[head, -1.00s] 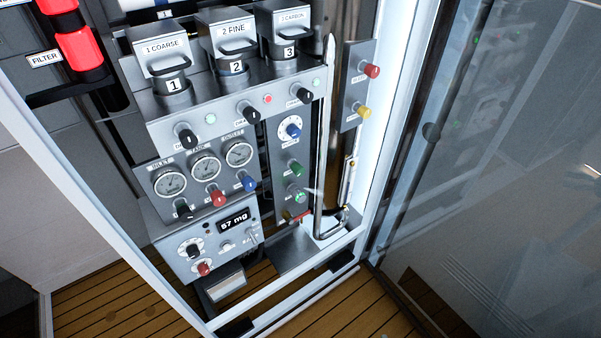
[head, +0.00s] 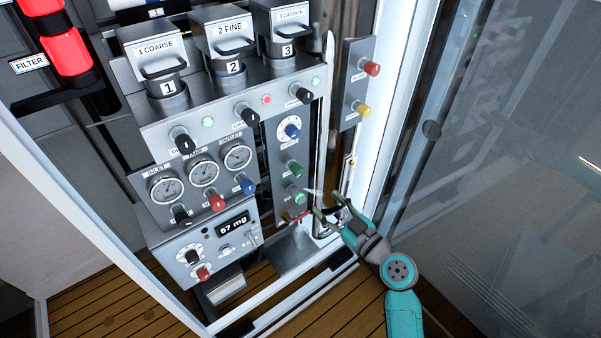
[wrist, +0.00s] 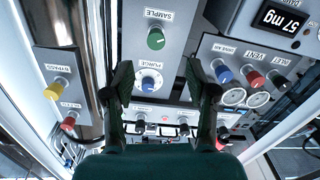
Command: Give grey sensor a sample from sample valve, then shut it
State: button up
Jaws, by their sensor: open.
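The sample valve is a green knob (wrist: 155,38) by the SAMPLE label in the wrist view; in the head view it seems to be the upper green knob (head: 294,168) on the narrow middle panel. My gripper (head: 328,203) is open and empty, to the right of that panel and low. In the wrist view its fingers (wrist: 158,73) spread apart with the sample knob and the blue purge knob (wrist: 148,82) showing between them, touching neither. A grey unit (head: 212,250) reads 57 mg; I cannot tell whether it is the grey sensor.
A second green knob (head: 299,198) sits low on the same panel. Black, red and blue knobs lie under the gauges (head: 204,172). A side panel holds red (head: 372,68) and yellow (head: 362,112) knobs. The glass door (head: 480,180) stands at the right.

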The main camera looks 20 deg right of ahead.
aim_at(301, 173)
jog(key=shift+n+y, duration=0.3)
jog(key=x, duration=0.4)
jog(key=r+x, duration=0.1)
jog(key=x, duration=0.7)
jog(key=shift+w+d+r, duration=0.1)
jog(key=shift+d+r, duration=0.25)
jog(key=shift+d, duration=0.05)
jog(key=shift+c, duration=0.3)
grip_shut()
